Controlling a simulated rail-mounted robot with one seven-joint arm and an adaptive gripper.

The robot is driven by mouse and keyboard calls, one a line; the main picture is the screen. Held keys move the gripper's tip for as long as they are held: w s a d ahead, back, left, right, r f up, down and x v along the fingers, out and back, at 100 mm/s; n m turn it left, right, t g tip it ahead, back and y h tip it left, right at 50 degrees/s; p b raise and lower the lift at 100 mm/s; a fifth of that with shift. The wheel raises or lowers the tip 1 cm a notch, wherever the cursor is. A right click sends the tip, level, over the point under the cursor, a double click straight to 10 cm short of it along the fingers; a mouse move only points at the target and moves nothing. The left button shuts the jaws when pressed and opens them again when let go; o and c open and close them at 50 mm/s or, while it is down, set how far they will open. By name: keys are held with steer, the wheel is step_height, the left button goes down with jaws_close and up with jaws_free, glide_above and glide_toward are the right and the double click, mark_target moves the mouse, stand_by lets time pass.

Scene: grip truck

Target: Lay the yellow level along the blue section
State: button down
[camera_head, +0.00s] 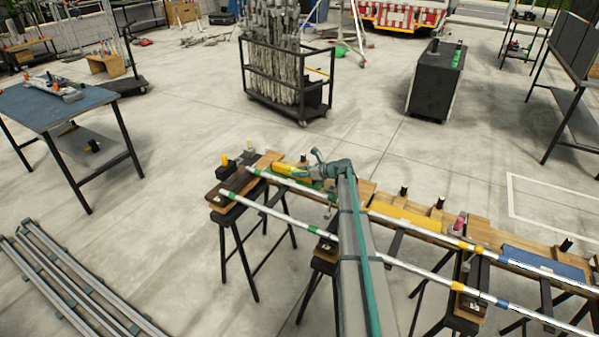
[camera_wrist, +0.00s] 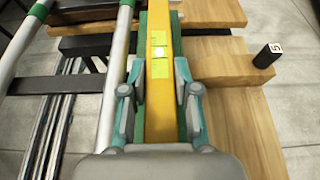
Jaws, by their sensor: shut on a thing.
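The yellow level (camera_head: 292,171) lies over the green section at the left end of the wooden bench in the head view. In the wrist view the level (camera_wrist: 160,45), with its yellow-green vial windows, runs lengthwise away from me. My gripper (camera_wrist: 159,85) is shut on it, a finger on each side; it also shows in the head view (camera_head: 318,177). The green section (camera_wrist: 143,40) shows beneath the level, but I cannot tell whether they touch. The blue section (camera_head: 540,262) is at the right end of the bench, with no level on it.
A yellow section (camera_head: 405,217) lies between. Two long pale pipes (camera_head: 285,213) with coloured bands run along the bench front. Black numbered posts (camera_wrist: 267,56) stand along the back edge. My arm crosses the bench middle. A black cart (camera_head: 437,80) stands well behind.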

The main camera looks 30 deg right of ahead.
steer(key=shift+f, duration=0.2)
steer(key=c, duration=0.9)
jaws_free()
steer(key=shift+o, duration=0.2)
steer(key=shift+b, duration=0.3)
steer(key=b+v, duration=0.3)
steer(key=v, duration=0.8)
steer(key=shift+w+d+f, duration=0.1)
steer(key=shift+d+f, duration=0.05)
steer(key=shift+d, duration=0.05)
